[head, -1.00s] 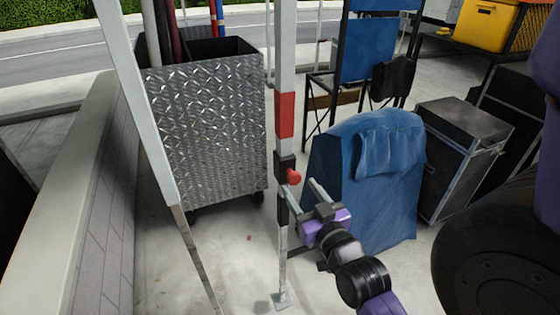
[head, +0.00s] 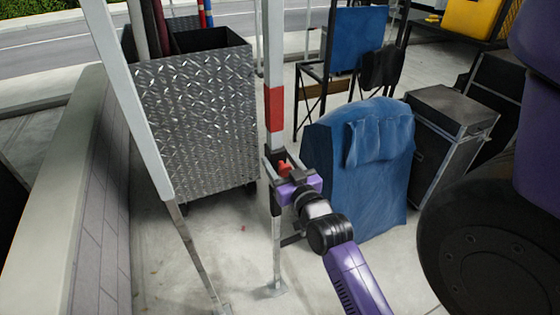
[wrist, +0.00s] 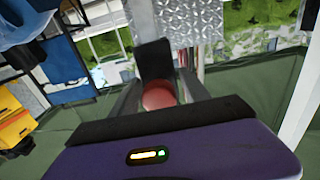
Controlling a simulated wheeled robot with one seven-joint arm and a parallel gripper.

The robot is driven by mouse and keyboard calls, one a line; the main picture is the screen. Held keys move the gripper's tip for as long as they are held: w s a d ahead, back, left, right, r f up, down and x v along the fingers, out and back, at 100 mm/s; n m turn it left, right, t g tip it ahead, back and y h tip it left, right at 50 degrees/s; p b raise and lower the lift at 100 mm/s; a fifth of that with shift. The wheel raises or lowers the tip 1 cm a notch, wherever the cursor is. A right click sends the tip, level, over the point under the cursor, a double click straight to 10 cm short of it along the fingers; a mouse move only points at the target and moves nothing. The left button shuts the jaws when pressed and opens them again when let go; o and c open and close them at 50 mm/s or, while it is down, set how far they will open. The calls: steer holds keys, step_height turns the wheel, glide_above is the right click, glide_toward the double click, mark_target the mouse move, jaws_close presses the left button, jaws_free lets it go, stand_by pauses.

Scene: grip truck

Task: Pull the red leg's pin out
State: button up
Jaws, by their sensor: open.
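The leg with the red band (head: 274,108) stands upright left of my arm in the head view. Its red pin (head: 284,167) sticks out of a black collar below the band. My gripper (head: 281,160) is open at the collar, with its fingers close around the pin. In the wrist view the red pin's round head (wrist: 159,95) lies between my two fingers, in front of the black collar (wrist: 154,60). I cannot tell whether the fingers touch the pin.
A diamond-plate cart (head: 195,120) stands behind and left of the leg. A blue-draped object (head: 350,180) is close on the right, with a black case (head: 450,130) beyond. Another pale leg (head: 130,100) and a low wall (head: 60,190) are at left.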

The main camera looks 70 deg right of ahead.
steer(key=shift+c, duration=0.2)
jaws_close()
stand_by(1.2)
